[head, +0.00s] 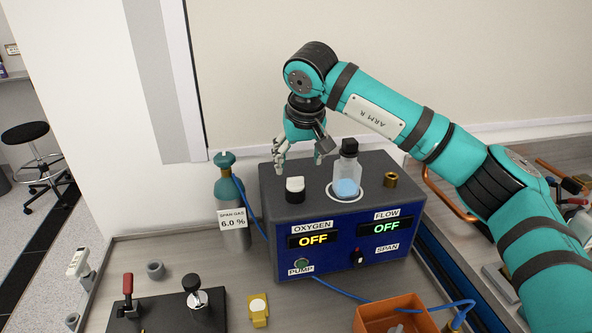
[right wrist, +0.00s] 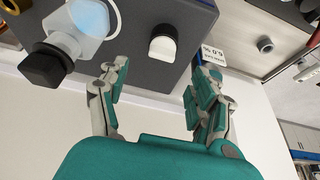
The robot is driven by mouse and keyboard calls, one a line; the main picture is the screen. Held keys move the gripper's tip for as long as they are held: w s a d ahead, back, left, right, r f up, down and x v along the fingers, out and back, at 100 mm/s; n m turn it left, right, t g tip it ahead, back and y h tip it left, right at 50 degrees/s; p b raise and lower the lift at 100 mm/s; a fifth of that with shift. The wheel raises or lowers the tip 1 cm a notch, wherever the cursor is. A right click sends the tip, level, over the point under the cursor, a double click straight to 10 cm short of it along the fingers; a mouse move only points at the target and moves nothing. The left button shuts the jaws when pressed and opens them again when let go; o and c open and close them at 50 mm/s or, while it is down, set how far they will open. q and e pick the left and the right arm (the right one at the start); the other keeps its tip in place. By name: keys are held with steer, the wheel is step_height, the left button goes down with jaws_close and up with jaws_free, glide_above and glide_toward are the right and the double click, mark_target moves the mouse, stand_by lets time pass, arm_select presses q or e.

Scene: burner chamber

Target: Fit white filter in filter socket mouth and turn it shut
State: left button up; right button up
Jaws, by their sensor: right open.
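The white filter (head: 295,184) stands upright on the left part of the top of the dark analyser box (head: 335,211), with a black part below it that looks like the socket. In the right wrist view the white filter (right wrist: 162,47) shows ahead of the fingers, a little right of centre. I cannot tell whether it is turned shut. My right gripper (head: 301,160) is open and empty above the filter, its fingers spread and apart from it. The right wrist view also shows the two open fingers (right wrist: 155,78). My left gripper is out of view.
A blue-filled bottle (head: 347,174) with a black cap stands right of the filter, close to my right gripper. A brass fitting (head: 390,179) is farther right. A span gas cylinder (head: 229,195) stands left of the box. An orange tray (head: 392,312) lies in front.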

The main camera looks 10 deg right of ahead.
mark_target(296, 178)
steer(key=x, duration=0.3)
steer(key=shift+a+p, duration=0.1)
steer(key=shift+p, duration=0.25)
steer(key=x, duration=0.3)
steer(key=shift+w+f+p, duration=0.1)
steer(key=shift+f+p, duration=0.1)
steer(key=shift+p, duration=0.15)
steer(key=c, duration=1)
steer(key=o, duration=0.4)
jaws_close()
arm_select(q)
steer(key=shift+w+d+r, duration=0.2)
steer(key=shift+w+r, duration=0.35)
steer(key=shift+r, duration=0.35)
